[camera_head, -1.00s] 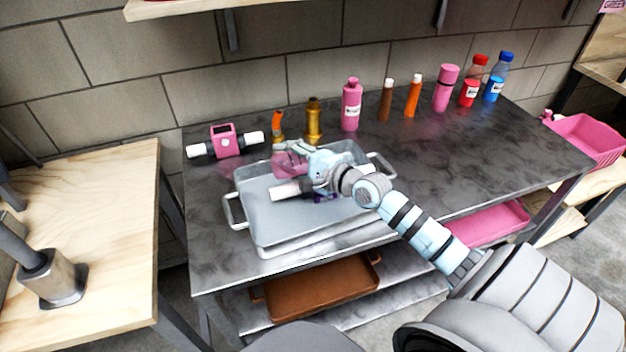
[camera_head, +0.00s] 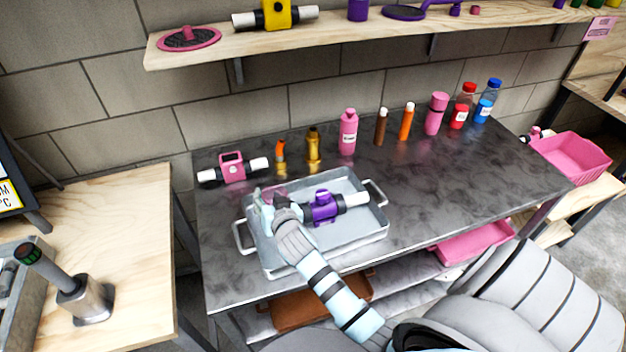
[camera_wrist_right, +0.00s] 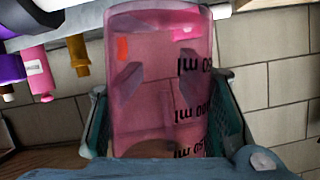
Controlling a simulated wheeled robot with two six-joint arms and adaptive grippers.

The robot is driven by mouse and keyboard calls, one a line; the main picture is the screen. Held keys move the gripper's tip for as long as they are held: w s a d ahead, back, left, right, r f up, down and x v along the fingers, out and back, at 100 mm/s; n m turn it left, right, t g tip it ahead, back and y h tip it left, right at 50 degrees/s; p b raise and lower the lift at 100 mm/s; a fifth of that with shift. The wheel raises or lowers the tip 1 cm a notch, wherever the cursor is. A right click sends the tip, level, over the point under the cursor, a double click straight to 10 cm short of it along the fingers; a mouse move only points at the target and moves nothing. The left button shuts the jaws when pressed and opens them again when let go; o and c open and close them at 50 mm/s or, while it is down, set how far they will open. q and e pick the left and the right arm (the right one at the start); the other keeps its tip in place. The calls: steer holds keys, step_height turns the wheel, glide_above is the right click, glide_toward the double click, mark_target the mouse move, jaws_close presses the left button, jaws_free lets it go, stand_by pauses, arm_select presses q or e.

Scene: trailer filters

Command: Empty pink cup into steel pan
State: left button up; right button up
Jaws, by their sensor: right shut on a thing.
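The steel pan (camera_head: 375,232) sits on the dark bench, with a purple fitting (camera_head: 322,206) on a white pipe inside it. My right gripper (camera_head: 262,203) is over the pan's left part, shut on the pink cup. In the head view, the gripper largely hides the cup. In the right wrist view, the translucent pink cup (camera_wrist_right: 160,85) with black ml marks fills the space between the fingers. A red patch and a bright pink patch show at its top; I cannot tell whether they are inside it. The cup's tilt is unclear. My left gripper is not in view.
A pink housing on a white pipe (camera_head: 233,168), a gold bottle (camera_head: 313,146) and a pink bottle (camera_head: 348,132) stand behind the pan. Several more bottles stand right. A wooden shelf (camera_head: 330,44) overhangs the back. The bench right of the pan is clear (camera_head: 450,175).

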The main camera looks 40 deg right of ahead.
mark_target(266, 189)
steer(key=shift+n+h, duration=0.5)
steer(key=shift+n, duration=0.3)
steer(key=r+p, duration=0.2)
steer(key=r, duration=0.1)
steer(key=r+p, duration=0.1)
steer(key=p, duration=0.1)
steer(key=shift+a+r, duration=0.35)
steer(key=shift+a, duration=0.05)
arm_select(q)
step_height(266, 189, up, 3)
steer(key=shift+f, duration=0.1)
arm_select(e)
steer(key=shift+f, duration=0.25)
steer(key=shift+w, duration=0.1)
